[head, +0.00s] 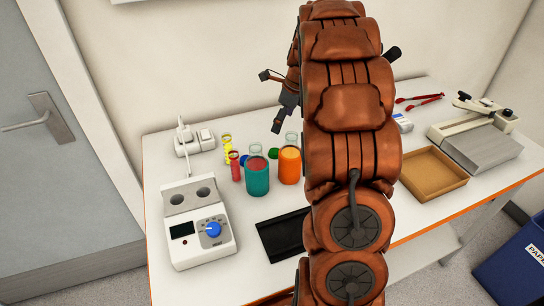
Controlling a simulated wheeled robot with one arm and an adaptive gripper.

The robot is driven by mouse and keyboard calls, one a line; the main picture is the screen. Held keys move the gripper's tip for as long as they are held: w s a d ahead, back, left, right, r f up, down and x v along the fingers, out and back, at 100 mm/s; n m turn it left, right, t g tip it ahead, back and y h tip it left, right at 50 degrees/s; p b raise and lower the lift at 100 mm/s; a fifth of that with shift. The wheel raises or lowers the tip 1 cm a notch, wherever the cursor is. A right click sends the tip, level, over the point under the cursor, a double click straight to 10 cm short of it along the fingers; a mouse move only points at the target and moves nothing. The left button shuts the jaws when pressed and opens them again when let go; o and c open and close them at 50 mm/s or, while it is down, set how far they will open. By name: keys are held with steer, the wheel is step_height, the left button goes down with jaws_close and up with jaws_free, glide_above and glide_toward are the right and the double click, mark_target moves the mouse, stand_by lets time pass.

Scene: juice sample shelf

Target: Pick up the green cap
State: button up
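The green cap (273,153) is a small dark green disc on the white table. It lies between and just behind a teal jar with red contents (257,178) and an orange jar (290,168), which partly hem it in. My gripper (273,102) is dark and hangs in the air above and behind the jars, left of my copper-coloured arm. It looks apart from the cap. Its fingers are small and partly hidden by the arm, so I cannot tell how far apart they are.
Red (236,168) and yellow (227,148) tubes and a small blue item (244,159) stand left of the jars. A device with a blue knob (200,230) is at front left. A black tray (276,238) lies in front. A brown tray (432,174) sits right of my arm.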

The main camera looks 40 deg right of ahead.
steer(key=b, duration=0.4)
glide_toward(275, 151)
steer(key=shift+w+a+f, duration=0.15)
steer(key=shift+w+f, duration=0.1)
steer(key=shift+f, duration=0.05)
steer(key=shift+p+x, duration=1.4)
steer(key=shift+x, duration=2.45)
steer(key=shift+s, duration=0.15)
steer(key=c, duration=1)
